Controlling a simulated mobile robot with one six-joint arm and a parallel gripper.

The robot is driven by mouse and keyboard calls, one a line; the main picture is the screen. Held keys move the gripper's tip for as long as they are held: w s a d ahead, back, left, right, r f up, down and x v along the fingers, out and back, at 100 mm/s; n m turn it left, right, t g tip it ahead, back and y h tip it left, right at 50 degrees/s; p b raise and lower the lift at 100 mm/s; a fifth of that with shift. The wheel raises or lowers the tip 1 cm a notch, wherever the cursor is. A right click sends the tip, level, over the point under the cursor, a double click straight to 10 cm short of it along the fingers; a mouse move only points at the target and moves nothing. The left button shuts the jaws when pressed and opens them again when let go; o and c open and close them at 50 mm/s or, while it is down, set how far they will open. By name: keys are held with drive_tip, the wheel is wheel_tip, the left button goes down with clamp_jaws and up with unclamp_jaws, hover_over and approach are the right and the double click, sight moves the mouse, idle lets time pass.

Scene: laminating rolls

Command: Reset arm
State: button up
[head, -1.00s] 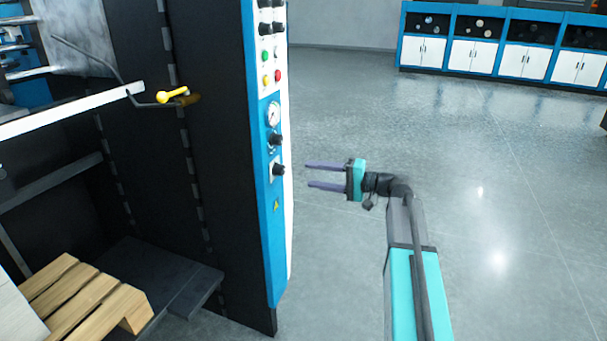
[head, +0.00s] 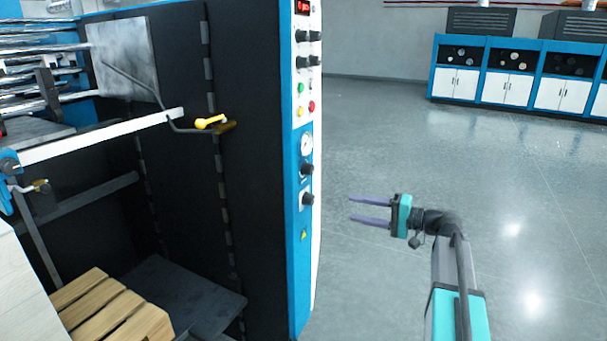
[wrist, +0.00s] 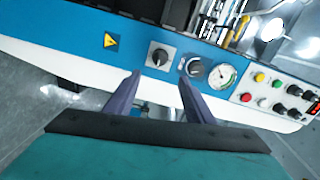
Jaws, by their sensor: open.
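My gripper (head: 370,210) is open and empty in the head view, with its two purple fingers apart and pointing left. It is held in free air to the right of the laminating machine's control panel (head: 305,215). In the wrist view my gripper (wrist: 153,95) shows both fingers spread, with the panel beyond them. A black rotary knob (wrist: 158,57) and a pressure gauge (wrist: 225,75) are on the panel there. Nothing is between the fingers.
The dark machine body (head: 255,170) stands left, with a yellow-handled lever (head: 211,122) on it. A wooden pallet (head: 112,310) lies low at left. Blue and white cabinets (head: 510,80) line the back wall. The grey floor (head: 430,150) on the right is clear.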

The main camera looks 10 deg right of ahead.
drive_tip(key=s+a+f+g+p, duration=0.3)
drive_tip(key=a+f+g+p, duration=0.1)
drive_tip(key=a+f, duration=1.1)
drive_tip(key=s+a+f+g+h+p, duration=0.1)
drive_tip(key=s+a+f+g, duration=0.1)
drive_tip(key=s+a+f, duration=0.3)
drive_tip(key=s+a+f+g+p, duration=0.1)
drive_tip(key=s+a+f, duration=0.1)
drive_tip(key=s+f, duration=0.35)
drive_tip(key=s+a+f+g+h+p, duration=0.1)
drive_tip(key=s+a+f+g, duration=0.15)
drive_tip(key=f, duration=0.45)
drive_tip(key=s+f+n+g+h+p, duration=0.1)
drive_tip(key=s+f+g+h+p, duration=0.15)
drive_tip(key=s+f, duration=0.65)
drive_tip(key=s+f+n+g+h+p, duration=0.1)
drive_tip(key=s+f+n+g+h, duration=0.3)
drive_tip(key=s, duration=0.8)
drive_tip(key=s+d+f+h, duration=0.2)
drive_tip(key=s+d, duration=0.3)
drive_tip(key=d, duration=0.1)
drive_tip(key=s+d+f+h, duration=0.3)
drive_tip(key=s+d, duration=0.1)
drive_tip(key=d, duration=0.2)
drive_tip(key=shift+s+d+n, duration=0.15)
drive_tip(key=shift+s+n, duration=0.15)
drive_tip(key=shift+s, duration=0.1)
drive_tip(key=shift+h, duration=0.25)
drive_tip(key=shift+c, duration=0.5)
